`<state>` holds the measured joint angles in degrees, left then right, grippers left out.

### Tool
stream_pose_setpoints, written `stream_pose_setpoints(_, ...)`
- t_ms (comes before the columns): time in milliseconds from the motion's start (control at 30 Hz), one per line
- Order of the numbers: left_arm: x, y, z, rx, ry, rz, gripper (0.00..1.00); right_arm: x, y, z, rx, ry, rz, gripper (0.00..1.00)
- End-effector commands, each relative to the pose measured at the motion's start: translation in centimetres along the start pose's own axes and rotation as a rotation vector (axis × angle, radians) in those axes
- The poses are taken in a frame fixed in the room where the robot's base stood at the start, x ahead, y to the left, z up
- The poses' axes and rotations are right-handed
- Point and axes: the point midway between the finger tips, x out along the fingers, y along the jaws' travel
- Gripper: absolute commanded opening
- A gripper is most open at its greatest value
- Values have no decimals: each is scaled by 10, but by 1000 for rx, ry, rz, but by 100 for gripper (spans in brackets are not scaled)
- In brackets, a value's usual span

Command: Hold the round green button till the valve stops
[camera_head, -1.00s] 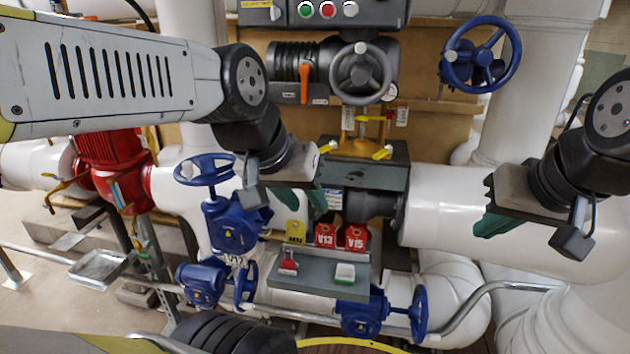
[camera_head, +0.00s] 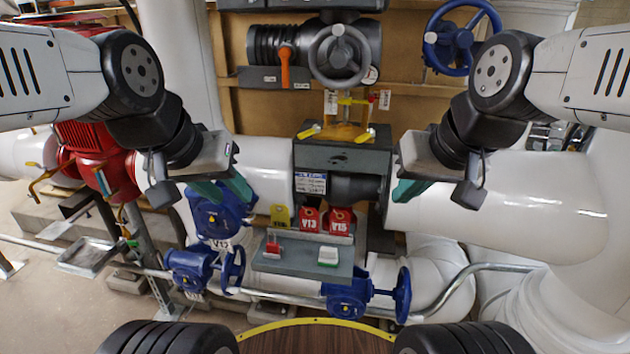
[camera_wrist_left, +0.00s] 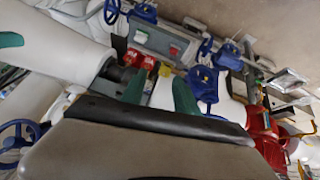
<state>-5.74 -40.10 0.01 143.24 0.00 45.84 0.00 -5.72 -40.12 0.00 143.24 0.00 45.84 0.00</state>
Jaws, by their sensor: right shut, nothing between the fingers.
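The round green button does not show in any view now. Only the dark lower edge of the panel (camera_head: 300,4) that carries the buttons shows at the top of the head view. My left gripper (camera_head: 236,198) is open and empty, with its two green fingers apart, well below that panel and left of the dark valve block. Its fingers also show spread in the left wrist view (camera_wrist_left: 98,70). My right gripper (camera_head: 400,194) is shut and empty, right of the block. The grey handwheel valve (camera_head: 338,52) with an orange lever sits under the panel.
A blue handwheel (camera_head: 461,38) is at upper right. A small grey shelf (camera_head: 305,278) holds a red block and a green-and-white block. Red tags (camera_head: 325,221) hang above it. Blue valves (camera_head: 190,268), a red pump (camera_head: 92,160) and thick white pipes (camera_head: 500,215) surround it.

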Motion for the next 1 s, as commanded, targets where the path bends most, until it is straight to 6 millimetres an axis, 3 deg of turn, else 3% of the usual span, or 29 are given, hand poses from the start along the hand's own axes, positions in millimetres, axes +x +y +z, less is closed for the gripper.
stream_pose_setpoints(467, 0, 0, 0, 0, 0, 0, 36, 0, 0, 0, 0, 0, 0, 0)
stream_pose_setpoints(667, 0, 0, 0, 0, 0, 0, 1, 0, 0, 0, 0, 0, 0, 0)
stream_pose_setpoints(1000, 0, 0, 0, 0, 0, 0, 0, 0, 0, 0, 0, 0, 0, 0)
